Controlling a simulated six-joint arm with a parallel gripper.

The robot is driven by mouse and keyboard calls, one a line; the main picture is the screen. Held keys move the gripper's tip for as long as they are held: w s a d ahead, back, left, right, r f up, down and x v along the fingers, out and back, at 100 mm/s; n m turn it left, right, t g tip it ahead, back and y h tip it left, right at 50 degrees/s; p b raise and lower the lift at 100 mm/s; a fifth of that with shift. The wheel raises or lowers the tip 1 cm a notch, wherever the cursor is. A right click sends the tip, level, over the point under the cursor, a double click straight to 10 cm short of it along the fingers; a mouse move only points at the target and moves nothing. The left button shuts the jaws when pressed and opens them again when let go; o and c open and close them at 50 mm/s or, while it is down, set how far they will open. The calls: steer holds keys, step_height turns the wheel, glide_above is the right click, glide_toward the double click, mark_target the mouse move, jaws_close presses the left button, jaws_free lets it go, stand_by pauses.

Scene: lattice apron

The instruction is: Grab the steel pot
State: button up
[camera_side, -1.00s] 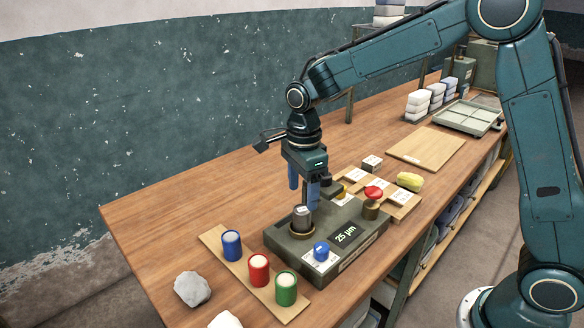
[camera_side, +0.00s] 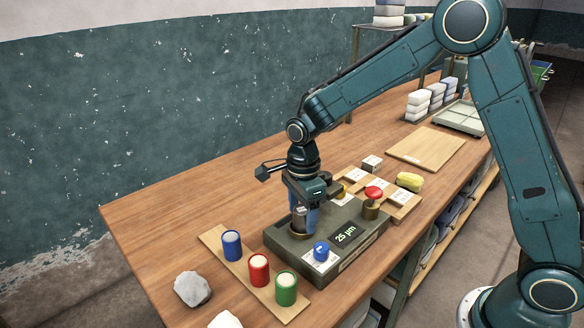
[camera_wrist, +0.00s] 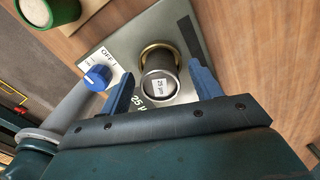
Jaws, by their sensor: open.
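The steel pot (camera_side: 300,213) stands upright in a brass ring on the dark green machine (camera_side: 282,250). In the wrist view the pot (camera_wrist: 160,65) shows its round top with a small "25 µm" label. My gripper (camera_side: 304,228) is lowered over the pot. In the wrist view my gripper (camera_wrist: 161,72) is open, with one blue finger on either side of the pot and visible gaps. In the side view the fingers partly hide the pot.
Blue, red (camera_side: 259,269) and green jars stand on a wooden strip at the front left.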

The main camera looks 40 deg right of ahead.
mark_target(302, 209)
stand_by(0.5)
steer(key=c, duration=1.2)
steer(key=shift+r, duration=0.1)
step_height(302, 209, up, 20)
steer(key=shift+f, duration=0.15)
